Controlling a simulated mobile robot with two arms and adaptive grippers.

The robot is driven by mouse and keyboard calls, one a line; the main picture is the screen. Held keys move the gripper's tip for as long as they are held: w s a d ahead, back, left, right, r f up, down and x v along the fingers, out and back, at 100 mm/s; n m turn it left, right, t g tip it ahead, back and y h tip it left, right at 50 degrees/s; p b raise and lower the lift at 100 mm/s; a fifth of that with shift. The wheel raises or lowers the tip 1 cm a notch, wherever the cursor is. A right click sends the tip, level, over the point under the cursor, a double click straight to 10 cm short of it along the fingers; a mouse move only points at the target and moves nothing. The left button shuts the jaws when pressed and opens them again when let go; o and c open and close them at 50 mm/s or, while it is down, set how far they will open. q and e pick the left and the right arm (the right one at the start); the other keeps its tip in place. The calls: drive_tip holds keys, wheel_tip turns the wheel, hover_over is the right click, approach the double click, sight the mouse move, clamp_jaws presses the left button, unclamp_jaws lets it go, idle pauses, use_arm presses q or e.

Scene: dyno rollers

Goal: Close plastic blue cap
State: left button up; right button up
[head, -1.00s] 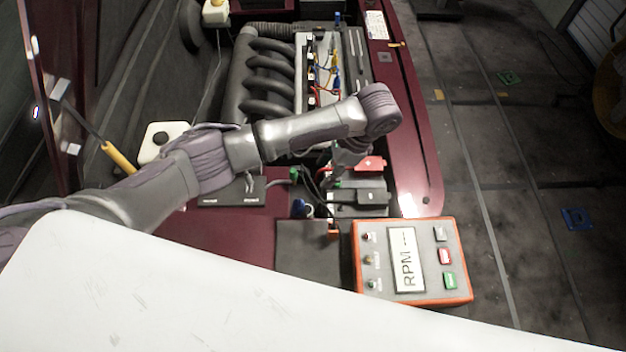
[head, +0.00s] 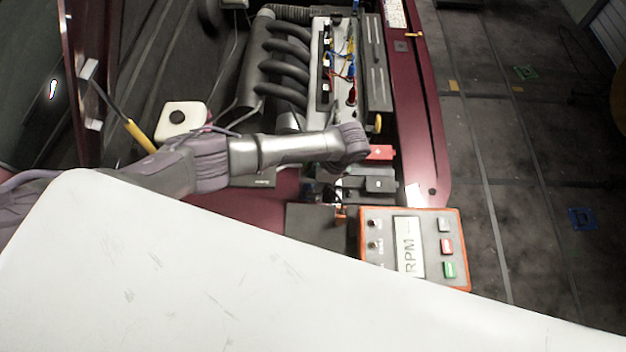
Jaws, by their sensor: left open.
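My left gripper (head: 322,173) hangs under its wrist over the front of the engine bay, beside the battery area. It is open, but its fingers are small and mostly hidden by my own arm. I cannot clearly make out the blue cap near the gripper. The arm and gripper cover much of that spot. A small blue part (head: 356,4) shows at the top edge by the engine; I cannot tell what it is. My right gripper is not in view.
An orange-framed RPM box (head: 413,247) sits in front of the bay, with a dark flat panel (head: 318,228) to its left. A red terminal cover (head: 380,153) is just right of my wrist. A white reservoir (head: 180,120) stands left, and the engine (head: 275,65) behind.

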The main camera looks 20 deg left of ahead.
use_arm(q)
drive_tip(key=shift+f, duration=0.15)
drive_tip(key=shift+c, duration=0.2)
clamp_jaws()
